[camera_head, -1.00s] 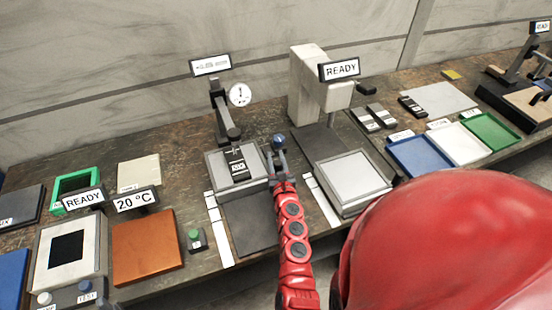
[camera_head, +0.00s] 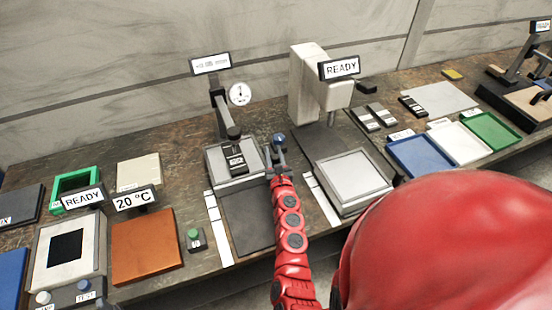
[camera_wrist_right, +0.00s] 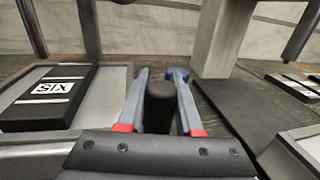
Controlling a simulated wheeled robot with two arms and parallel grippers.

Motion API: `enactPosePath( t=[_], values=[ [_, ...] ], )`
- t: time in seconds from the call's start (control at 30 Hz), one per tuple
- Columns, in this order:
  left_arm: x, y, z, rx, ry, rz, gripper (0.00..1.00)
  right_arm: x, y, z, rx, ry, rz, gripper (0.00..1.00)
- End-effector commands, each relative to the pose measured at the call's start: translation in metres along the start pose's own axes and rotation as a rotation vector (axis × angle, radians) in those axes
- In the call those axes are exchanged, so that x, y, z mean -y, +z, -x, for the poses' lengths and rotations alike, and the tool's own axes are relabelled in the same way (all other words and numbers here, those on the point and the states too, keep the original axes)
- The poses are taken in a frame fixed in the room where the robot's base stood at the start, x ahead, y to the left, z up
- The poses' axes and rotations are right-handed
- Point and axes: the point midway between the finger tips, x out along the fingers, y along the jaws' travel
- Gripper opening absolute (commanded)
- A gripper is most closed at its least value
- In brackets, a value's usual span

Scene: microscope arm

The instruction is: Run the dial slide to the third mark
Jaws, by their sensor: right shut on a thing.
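The dial slide is a grey plate (camera_head: 217,167) on a dark bed (camera_head: 248,222), with a black labelled block (camera_head: 233,158) on it. The block shows in the right wrist view (camera_wrist_right: 48,100), its label reading "SIX". A white strip (camera_head: 218,232) with dark marks runs along the bed's left side. The round white dial (camera_head: 239,94) hangs behind the slide. My right gripper (camera_head: 278,152) is at the plate's right side, shut on a dark upright handle (camera_wrist_right: 160,108), which stands between its fingers in the wrist view. My left gripper is out of view.
A blue knob (camera_head: 279,139) is just beyond my right gripper. A pale press-like stand (camera_head: 308,88) with a "READY" sign and a grey plate (camera_head: 352,178) stand close on the right. A green button (camera_head: 194,234) and orange plate (camera_head: 146,247) are on the left.

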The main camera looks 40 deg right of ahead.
Motion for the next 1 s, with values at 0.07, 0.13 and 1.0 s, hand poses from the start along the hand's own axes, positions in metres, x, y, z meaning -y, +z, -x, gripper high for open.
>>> enactPosePath(
  t=[0.07, 0.13, 1.0],
  values=[
    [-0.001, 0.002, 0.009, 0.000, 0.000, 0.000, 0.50, -0.001, -0.001, -0.016, 0.006, -0.002, -0.003, 0.00],
    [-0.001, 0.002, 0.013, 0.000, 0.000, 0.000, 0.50, -0.004, -0.001, -0.026, 0.005, 0.000, -0.002, 0.00],
    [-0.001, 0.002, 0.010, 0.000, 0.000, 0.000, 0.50, -0.006, 0.002, -0.026, 0.003, 0.001, 0.000, 0.64]
  ],
)
